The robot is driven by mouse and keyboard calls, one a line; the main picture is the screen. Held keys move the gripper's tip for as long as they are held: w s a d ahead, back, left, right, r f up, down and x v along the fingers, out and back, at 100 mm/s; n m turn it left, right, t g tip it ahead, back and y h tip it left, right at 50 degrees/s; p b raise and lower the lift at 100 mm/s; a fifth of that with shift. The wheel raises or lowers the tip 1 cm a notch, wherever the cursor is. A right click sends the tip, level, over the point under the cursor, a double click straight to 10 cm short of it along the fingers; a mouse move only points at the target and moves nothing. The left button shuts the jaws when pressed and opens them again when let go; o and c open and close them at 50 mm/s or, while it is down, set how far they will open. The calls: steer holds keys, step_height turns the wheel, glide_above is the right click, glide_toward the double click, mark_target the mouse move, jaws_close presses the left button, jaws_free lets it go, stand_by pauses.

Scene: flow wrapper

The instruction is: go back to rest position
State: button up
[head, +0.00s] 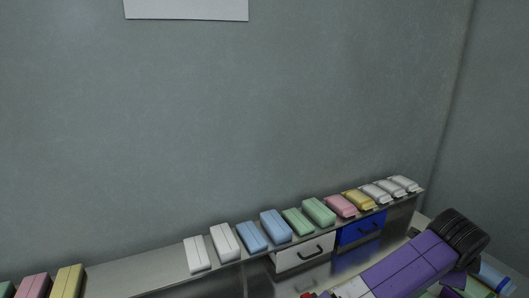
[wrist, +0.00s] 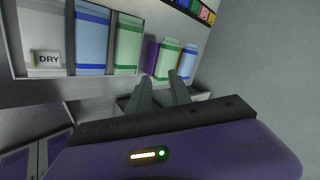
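My gripper (wrist: 160,76) shows in the wrist view. Its two dark fingers stand apart with nothing visible between them, so it is open. Beyond the fingertips is a shelf with upright packs: blue packs (wrist: 92,40), a green and white pack (wrist: 128,46) and another green-banded pack (wrist: 167,60). I cannot tell how far the fingers are from the packs. In the head view my purple arm reaches across the lower right corner, and the gripper cannot be made out there.
A grey ledge (head: 130,275) along the wall carries a row of wrapped packs, including white (head: 226,242), blue (head: 275,226) and green (head: 318,211). A white drawer (head: 303,253) and a blue drawer (head: 361,230) sit below it.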

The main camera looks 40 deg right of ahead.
steer(key=d+r+n+h, duration=0.4)
steer(key=d+r+h, duration=0.15)
steer(key=r, duration=0.45)
steer(key=w+a+r+n+t+h, duration=0.1)
steer(key=w+r+n+t+h, duration=0.4)
steer(key=r, duration=0.7)
steer(key=w+a+r+n+t+y, duration=0.2)
steer(key=w+a+n+t+y, duration=0.1)
steer(key=w+a+n+t, duration=1.1)
steer(key=s+a+f+n+t+y, duration=0.1)
steer(key=s+a+f+n+y, duration=0.1)
steer(key=a+f+n+y, duration=0.35)
steer(key=s+a+f+n+y, duration=0.1)
steer(key=a+f+n+y, duration=0.15)
steer(key=a, duration=0.65)
steer(key=s+a+f+n+t+y, duration=0.1)
steer(key=s+a+f+n+y, duration=0.1)
steer(key=a+f+n+y, duration=0.4)
steer(key=s+a+f+m+g, duration=0.2)
steer(key=s+a+f, duration=0.4)
steer(key=s, duration=0.3)
steer(key=s+a+f+m+g+y, duration=0.1)
steer(key=s+a+f+m+g, duration=0.1)
steer(key=s+a+f, duration=0.5)
steer(key=shift+s+a+f+g, duration=0.15)
steer(key=shift+s+a+g, duration=0.65)
steer(key=shift+s+a, duration=0.35)
